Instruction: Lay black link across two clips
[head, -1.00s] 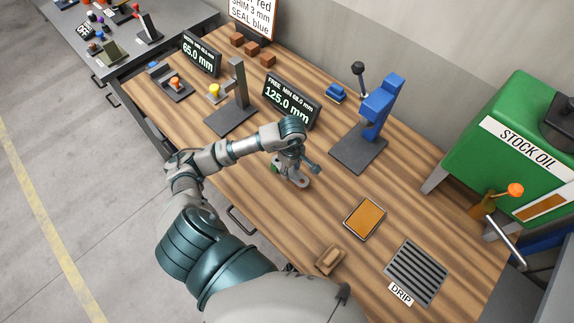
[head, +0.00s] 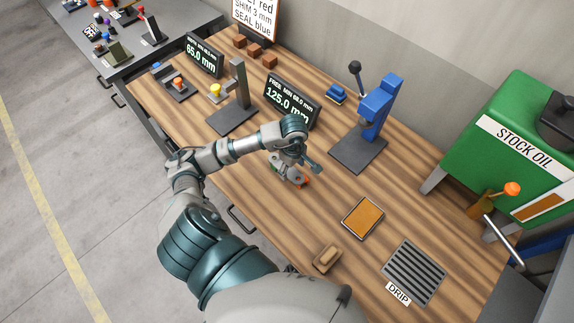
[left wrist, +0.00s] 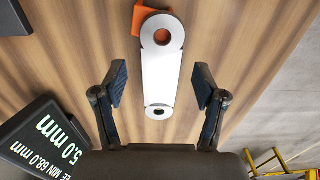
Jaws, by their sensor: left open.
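My left gripper (head: 292,176) is low over the middle of the wooden bench in the head view. In the left wrist view the left gripper (left wrist: 160,88) is open, with one finger on each side of a long pale link (left wrist: 160,75). The link looks white with grey ringed ends, not black. Its far end overlaps an orange piece (left wrist: 142,15); an orange-red bit (head: 304,182) also shows beside the gripper in the head view. The fingers appear apart from the link. I cannot make out a black link or two clips. My right gripper is not in view.
A blue press (head: 376,108) and a display reading 125.0 mm (head: 291,101) stand behind the gripper. A grey stand (head: 238,92) is to the left. An orange pad (head: 362,217), a brown block (head: 327,257) and a drip grate (head: 414,271) lie right and front.

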